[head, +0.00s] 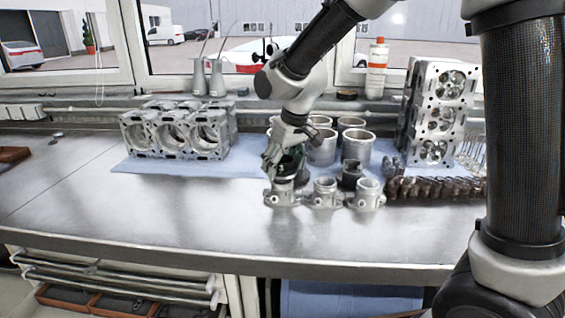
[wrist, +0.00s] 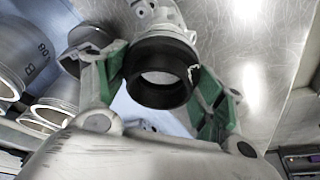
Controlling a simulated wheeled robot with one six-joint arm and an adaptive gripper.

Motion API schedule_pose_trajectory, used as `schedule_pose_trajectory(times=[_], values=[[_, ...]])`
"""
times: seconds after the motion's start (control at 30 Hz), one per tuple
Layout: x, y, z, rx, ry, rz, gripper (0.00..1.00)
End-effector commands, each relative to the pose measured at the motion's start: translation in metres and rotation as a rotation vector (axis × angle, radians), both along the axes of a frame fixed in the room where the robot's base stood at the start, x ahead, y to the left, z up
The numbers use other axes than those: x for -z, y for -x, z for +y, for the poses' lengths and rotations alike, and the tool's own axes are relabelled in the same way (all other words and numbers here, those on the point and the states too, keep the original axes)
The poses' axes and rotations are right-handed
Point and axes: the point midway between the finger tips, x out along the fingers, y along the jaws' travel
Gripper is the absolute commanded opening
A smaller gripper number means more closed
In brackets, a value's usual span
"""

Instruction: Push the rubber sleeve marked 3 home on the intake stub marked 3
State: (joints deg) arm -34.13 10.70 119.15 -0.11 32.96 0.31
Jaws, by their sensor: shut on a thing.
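My gripper (head: 284,168) is over the leftmost of three metal intake stubs (head: 281,196) near the front of the bench. In the wrist view, my gripper (wrist: 164,78) has its green-padded fingers on either side of a black rubber sleeve (wrist: 160,93) and is shut on it. The sleeve is a thick open ring with a small pale mark on its side. A metal stub (wrist: 152,14) shows directly beyond it, in line with it. How far the sleeve sits over the stub is hidden. I cannot read a number on the sleeve or stub.
Two more stubs, a middle one (head: 323,194) and a right one (head: 367,194), stand close beside. A dark sleeve (head: 350,174) stands behind them. Metal cylinder liners (head: 356,148) are just behind my gripper. Dark parts (head: 435,188) lie right. The bench front (head: 160,215) is clear.

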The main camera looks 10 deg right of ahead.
Motion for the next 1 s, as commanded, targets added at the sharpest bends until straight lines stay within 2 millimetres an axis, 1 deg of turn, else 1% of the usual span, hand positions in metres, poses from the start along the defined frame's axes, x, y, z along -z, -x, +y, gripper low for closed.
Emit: schedule_pose_trajectory(times=[0.47,1.0], values=[[0.001,0.000,0.000,0.000,-0.001,-0.001,0.45],[0.011,0.000,0.000,0.000,0.000,0.000,0.45]])
